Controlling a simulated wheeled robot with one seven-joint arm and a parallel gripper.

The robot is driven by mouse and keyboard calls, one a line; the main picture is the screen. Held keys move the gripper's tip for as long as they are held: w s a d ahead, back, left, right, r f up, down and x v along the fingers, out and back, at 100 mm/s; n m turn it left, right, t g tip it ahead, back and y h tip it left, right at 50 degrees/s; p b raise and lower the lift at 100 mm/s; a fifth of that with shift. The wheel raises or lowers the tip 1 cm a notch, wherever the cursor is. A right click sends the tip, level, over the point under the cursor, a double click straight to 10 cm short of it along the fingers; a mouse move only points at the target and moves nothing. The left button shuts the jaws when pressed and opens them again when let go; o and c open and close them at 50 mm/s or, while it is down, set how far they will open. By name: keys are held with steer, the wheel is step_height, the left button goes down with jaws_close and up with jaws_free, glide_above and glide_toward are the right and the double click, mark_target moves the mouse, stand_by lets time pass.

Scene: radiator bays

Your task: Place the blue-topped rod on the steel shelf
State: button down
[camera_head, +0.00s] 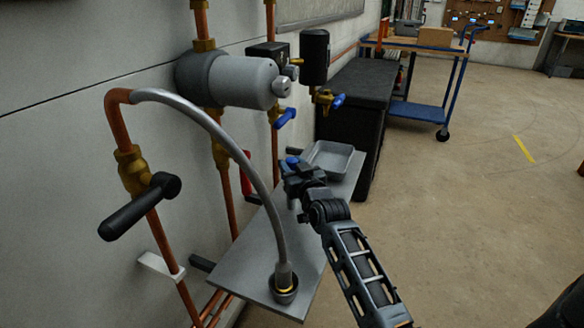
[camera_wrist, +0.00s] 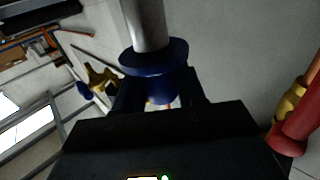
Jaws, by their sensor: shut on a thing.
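The blue-topped rod (camera_head: 291,161) shows in the head view mostly as its blue top, at my gripper (camera_head: 296,173). In the wrist view the rod (camera_wrist: 146,28) is a grey metal shaft with a blue flanged collar, and my gripper (camera_wrist: 158,102) is shut on the blue part. The steel shelf (camera_head: 251,250) is a flat grey plate along the wall.
A grey tray (camera_head: 331,158) sits at the shelf's far end. A grey hose (camera_head: 242,154) arcs down to a dark round fitting (camera_head: 284,286) at the near end. Copper pipes, a black valve handle (camera_head: 140,207) and a grey cylinder (camera_head: 240,80) stand along the wall. Open floor lies right.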

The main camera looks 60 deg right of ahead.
steer(key=shift+r, duration=0.1)
steer(key=shift+f, duration=0.2)
steer(key=c, duration=0.7)
jaws_free()
steer(key=shift+o, duration=0.2)
steer(key=shift+r, duration=0.15)
steer(key=shift+s+a, duration=0.1)
steer(key=p+v, duration=0.1)
steer(key=v, duration=1)
steer(key=shift+s+a, duration=0.2)
steer(key=shift+s, duration=0.1)
